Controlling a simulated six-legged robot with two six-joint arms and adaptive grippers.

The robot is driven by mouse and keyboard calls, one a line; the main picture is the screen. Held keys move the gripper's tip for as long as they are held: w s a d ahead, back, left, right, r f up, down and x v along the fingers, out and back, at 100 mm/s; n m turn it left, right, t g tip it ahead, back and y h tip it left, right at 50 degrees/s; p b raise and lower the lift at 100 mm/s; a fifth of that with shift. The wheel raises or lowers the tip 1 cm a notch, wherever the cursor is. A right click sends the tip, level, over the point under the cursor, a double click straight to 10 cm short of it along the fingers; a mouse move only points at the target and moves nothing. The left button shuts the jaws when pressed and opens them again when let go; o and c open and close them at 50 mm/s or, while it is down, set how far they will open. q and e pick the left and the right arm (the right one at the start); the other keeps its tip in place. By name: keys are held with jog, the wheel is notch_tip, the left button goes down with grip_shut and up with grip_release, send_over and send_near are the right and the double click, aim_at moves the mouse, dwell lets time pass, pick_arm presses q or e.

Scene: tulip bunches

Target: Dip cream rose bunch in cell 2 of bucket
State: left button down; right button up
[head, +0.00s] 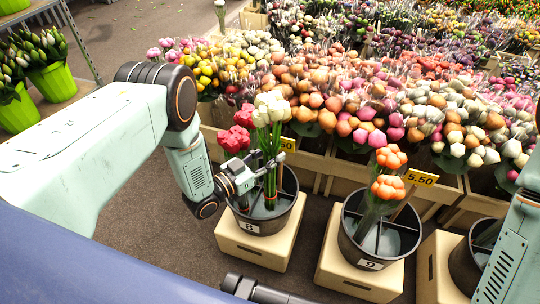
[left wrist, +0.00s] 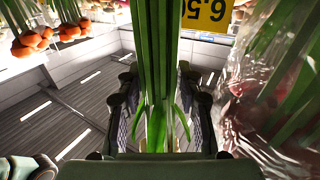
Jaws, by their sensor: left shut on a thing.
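The cream rose bunch (head: 272,108) is upright, its cream heads on top and long green stems below. My left gripper (head: 262,173) is shut on its stems, above the left side of the black bucket marked 8 (head: 287,222). The stem ends reach down inside the bucket's rim in the head view; which cell they are over or whether they touch the bottom, I cannot tell. In the left wrist view the green stems (left wrist: 155,60) run between the two fingers (left wrist: 158,115). A red bunch (head: 235,138) stands just behind and left of the gripper.
Bucket 9 (head: 348,245), with dividers and an orange bunch (head: 388,188), stands to the right on a wooden crate. Another dark bucket (head: 465,268) is partly hidden by my right arm. Flower stands with price signs (head: 421,178) fill the back.

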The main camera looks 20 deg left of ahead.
pick_arm(q)
jog(key=shift+r+p, duration=3)
jog(key=shift+r, duration=0.85)
